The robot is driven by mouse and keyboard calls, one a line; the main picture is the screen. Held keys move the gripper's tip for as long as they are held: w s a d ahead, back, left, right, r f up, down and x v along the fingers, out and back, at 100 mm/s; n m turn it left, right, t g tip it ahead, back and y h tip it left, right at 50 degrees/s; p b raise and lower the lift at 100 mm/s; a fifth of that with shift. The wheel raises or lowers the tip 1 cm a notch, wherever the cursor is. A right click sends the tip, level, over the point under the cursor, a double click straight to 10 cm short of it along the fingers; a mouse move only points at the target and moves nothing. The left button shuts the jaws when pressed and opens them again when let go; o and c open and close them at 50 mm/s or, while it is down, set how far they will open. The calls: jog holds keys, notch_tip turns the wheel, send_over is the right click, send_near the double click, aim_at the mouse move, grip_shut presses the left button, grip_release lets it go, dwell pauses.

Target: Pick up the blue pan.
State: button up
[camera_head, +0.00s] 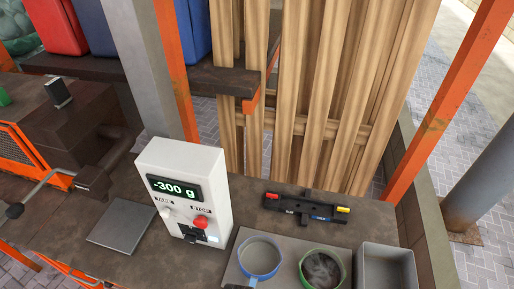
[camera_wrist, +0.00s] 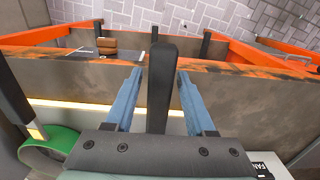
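The blue pan (camera_head: 260,257) sits on a light grey plate in the lower middle of the head view, left of a green pan (camera_head: 321,269). Its handle runs down toward the picture's lower edge. My gripper (camera_wrist: 160,75) shows only in the wrist view, with its two blue fingers apart. A dark upright bar (camera_wrist: 159,85) stands between them, with a gap to each finger. It looks like a pan handle; the pan's body is hidden in this view. The green pan (camera_wrist: 48,155) is at lower left there, with its dark handle beside it.
A white scale box (camera_head: 185,195) reading -300 g stands left of the pans. A grey bin (camera_head: 385,268) is right of them. A black tool (camera_head: 305,208) lies behind. Orange-edged bench rails (camera_wrist: 230,66) cross the wrist view.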

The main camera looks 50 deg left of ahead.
grip_shut()
jog(key=shift+r, duration=0.15)
